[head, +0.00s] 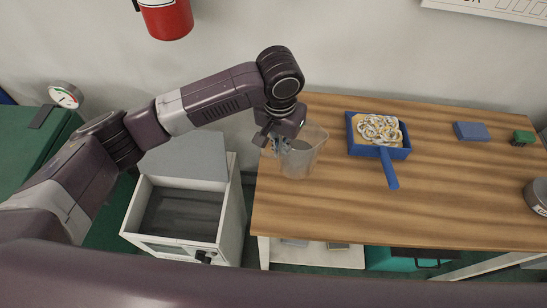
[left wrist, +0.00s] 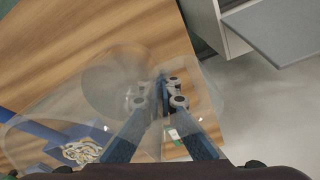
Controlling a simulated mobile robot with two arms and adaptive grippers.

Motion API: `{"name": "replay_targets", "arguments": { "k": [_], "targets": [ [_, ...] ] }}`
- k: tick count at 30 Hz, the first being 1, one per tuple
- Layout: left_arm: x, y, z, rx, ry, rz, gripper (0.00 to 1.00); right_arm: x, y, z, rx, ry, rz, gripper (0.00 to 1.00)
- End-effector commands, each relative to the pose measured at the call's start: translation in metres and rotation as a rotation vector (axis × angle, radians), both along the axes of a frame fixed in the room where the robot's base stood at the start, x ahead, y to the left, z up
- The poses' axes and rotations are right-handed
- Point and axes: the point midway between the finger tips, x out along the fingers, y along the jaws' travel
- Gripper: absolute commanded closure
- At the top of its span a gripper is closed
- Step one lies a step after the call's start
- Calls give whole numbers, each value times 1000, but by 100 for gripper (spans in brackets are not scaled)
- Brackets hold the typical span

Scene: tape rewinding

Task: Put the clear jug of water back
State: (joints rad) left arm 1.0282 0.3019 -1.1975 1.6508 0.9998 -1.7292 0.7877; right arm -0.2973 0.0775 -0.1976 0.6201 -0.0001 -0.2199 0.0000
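The clear jug (head: 308,152) is at the left end of the wooden table, near its edge, in the head view. It is see-through and also fills much of the left wrist view (left wrist: 85,90). My left gripper (head: 280,146) is at the jug's left side. In the left wrist view its two fingers (left wrist: 163,97) come together on the jug, seemingly at its handle. I cannot tell whether the jug's base touches the table. The water level is not clear. My right gripper is not in view.
A blue block (head: 471,131), a green object (head: 523,137) and a round metal tin (head: 537,195) lie right. A white open-lidded box (head: 228,215) stands left.

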Motion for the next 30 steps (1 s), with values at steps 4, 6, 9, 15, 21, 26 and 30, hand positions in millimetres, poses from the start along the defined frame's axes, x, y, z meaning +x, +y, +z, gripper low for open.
{"name": "replay_targets", "arguments": {
  "k": [4, 6, 9, 15, 21, 26, 30],
  "targets": [
    [1, 0, -12, 0, 0, 1, 100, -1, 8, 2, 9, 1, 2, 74],
    [1, 0, -19, -1, 0, 1, 100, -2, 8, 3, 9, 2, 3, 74],
    [0, 0, -34, 1, 3, 2, 100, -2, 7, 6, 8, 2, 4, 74],
    [0, 0, -55, -1, 0, 1, 100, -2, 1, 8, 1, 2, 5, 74],
    [0, -1, -56, -2, -1, 0, 100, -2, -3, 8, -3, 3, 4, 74],
    [0, -1, -58, -2, 0, 0, 100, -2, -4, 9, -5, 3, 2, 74],
    [0, 0, -60, 0, 0, 0, 87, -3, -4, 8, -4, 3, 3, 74]
  ]
}}
